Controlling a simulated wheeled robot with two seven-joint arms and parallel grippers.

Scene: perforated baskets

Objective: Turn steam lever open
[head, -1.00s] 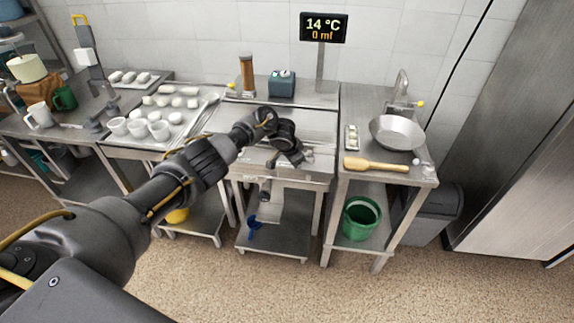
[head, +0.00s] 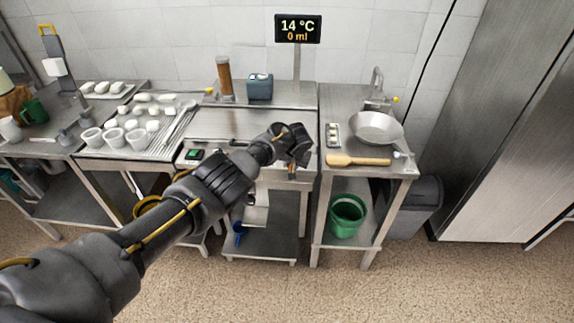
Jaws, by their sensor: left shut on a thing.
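My left gripper (head: 293,165) is at the right part of the front edge of the middle steel unit (head: 225,122). It is shut on a small part there, which I take to be the steam lever. The gripper and wrist cover nearly all of it, so its angle cannot be read. A black display (head: 298,28) on a post behind the unit reads 14 °C and 0 ml. My right gripper is not in view.
On the right table are a metal bowl (head: 376,129), a wooden paddle (head: 358,160) and a small tray (head: 333,134). A green bucket (head: 347,214) stands on its lower shelf. The floor in front is clear.

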